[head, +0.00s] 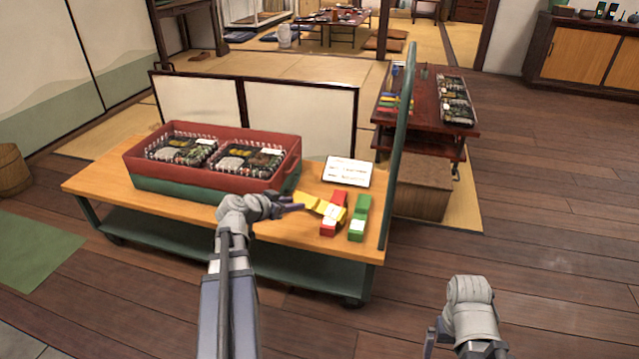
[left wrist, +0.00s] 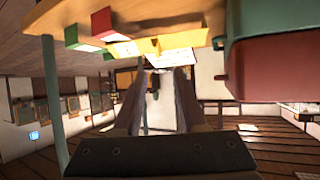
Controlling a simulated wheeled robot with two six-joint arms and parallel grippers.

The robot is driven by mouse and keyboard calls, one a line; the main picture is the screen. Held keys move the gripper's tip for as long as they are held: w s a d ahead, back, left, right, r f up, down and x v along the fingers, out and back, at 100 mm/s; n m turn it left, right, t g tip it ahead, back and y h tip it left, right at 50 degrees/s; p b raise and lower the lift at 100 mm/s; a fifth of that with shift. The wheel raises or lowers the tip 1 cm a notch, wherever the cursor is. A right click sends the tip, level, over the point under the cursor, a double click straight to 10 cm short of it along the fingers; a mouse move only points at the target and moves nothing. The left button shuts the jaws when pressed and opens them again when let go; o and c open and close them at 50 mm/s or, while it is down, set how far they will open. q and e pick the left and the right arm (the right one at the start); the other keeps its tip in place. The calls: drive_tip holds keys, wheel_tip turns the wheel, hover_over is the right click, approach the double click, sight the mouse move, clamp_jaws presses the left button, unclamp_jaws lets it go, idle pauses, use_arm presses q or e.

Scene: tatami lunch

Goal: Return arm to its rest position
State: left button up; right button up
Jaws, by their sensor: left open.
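My left arm reaches forward from the bottom of the head view to the near edge of a wooden-topped cart (head: 95,180). My left gripper (head: 298,203) is open and empty, with its fingertips pointing right, close to the yellow block (head: 308,199). I cannot tell whether it touches the block. In the left wrist view the two fingers (left wrist: 167,85) stand apart with nothing between them, and the scene appears upside down. Part of my right arm (head: 472,305) shows at the lower right of the head view, and its fingertips are not visible.
A red and green crate (head: 210,187) holding two packed lunch boxes stands behind my left wrist. Red (head: 327,230) and green (head: 359,218) blocks and a white card (head: 347,171) lie at right.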

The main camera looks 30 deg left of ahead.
use_arm(q)
drive_tip(key=s+d+f+m+g+h+p, duration=0.15)
drive_tip(key=d+g+p, duration=0.55)
drive_tip(key=d, duration=1.7)
drive_tip(key=s+d+r+g+y+p, duration=0.2)
drive_tip(key=s+d+g+p, duration=0.1)
drive_tip(key=s+d, duration=0.4)
drive_tip(key=s+d+r+g+y+p, duration=0.2)
drive_tip(key=s+d+y+p, duration=0.15)
drive_tip(key=s+d, duration=0.35)
wheel_tip(320, 180, up, 37)
drive_tip(key=p, duration=3.7)
drive_tip(key=shift+s+d+r+h+p, duration=0.2)
drive_tip(key=shift+s+h+p, duration=0.1)
drive_tip(key=shift+h+p, duration=0.1)
drive_tip(key=shift+m, duration=0.25)
